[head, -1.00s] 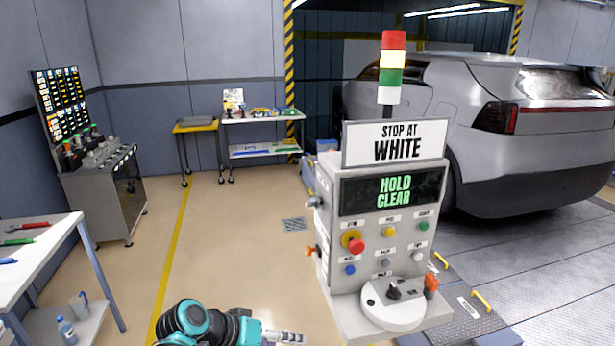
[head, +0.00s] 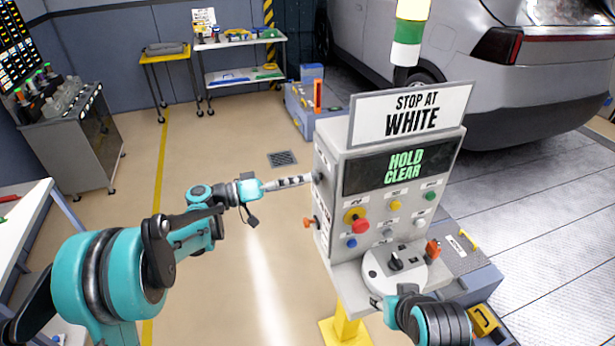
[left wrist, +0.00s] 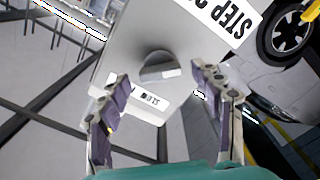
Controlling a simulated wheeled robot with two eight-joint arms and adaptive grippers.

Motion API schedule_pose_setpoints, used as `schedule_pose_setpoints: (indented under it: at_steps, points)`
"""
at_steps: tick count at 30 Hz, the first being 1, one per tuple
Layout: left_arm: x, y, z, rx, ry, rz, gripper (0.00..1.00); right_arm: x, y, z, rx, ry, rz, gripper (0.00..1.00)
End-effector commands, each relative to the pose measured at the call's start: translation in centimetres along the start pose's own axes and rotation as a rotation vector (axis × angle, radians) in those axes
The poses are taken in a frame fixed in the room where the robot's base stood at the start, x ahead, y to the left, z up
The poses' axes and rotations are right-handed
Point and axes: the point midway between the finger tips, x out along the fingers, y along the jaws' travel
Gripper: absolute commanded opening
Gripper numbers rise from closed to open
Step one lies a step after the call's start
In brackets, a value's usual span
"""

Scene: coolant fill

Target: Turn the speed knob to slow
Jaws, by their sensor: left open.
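The knob (left wrist: 158,66) is a dark grey, rounded knob on the console's pale left side panel. In the left wrist view it lies between and just ahead of the fingertips of my left gripper (left wrist: 158,76). A white label (left wrist: 150,99), seen upside down and hard to read, is beside it. The gripper is open, one finger toward each side of the knob, with no clear contact. In the head view my left gripper (head: 308,180) reaches the console's left side, where the knob (head: 319,178) shows small. The knob's setting cannot be read. My right arm shows at lower right without visible fingers.
The console (head: 345,228) bears a "STOP AT WHITE" sign (head: 411,112), a "HOLD CLEAR" screen (head: 402,167), several buttons and a dial plate (head: 412,272). An orange-tipped part (head: 309,223) sticks out below the knob. Floor left of the console is clear.

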Motion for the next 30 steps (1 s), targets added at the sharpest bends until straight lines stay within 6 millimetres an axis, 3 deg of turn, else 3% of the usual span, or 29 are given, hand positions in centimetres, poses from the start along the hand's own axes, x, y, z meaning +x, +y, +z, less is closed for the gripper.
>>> schedule_pose_setpoints:
  at_steps: [6,15,17,21,30]
  points:
    - [2.4,0.0,0.0,-0.001,-0.001,0.0,0.66,0.1,0.0,0.1,0.0,0.0,0.0,0.4]
    - [2.7,0.0,-0.1,-0.001,0.0,-0.001,0.66,0.1,0.0,0.0,0.0,0.0,0.0,0.4]
    - [2.7,0.0,-0.1,-0.001,0.0,-0.002,0.52,0.1,0.0,0.0,0.0,0.0,0.0,0.4]
    - [2.7,0.0,0.0,-0.001,0.0,-0.002,0.15,0.1,0.0,0.1,0.0,0.0,0.0,0.4]
    - [2.7,0.0,0.0,-0.02,-0.001,-0.002,0.15,0.2,0.0,0.1,0.0,0.0,0.0,0.4]
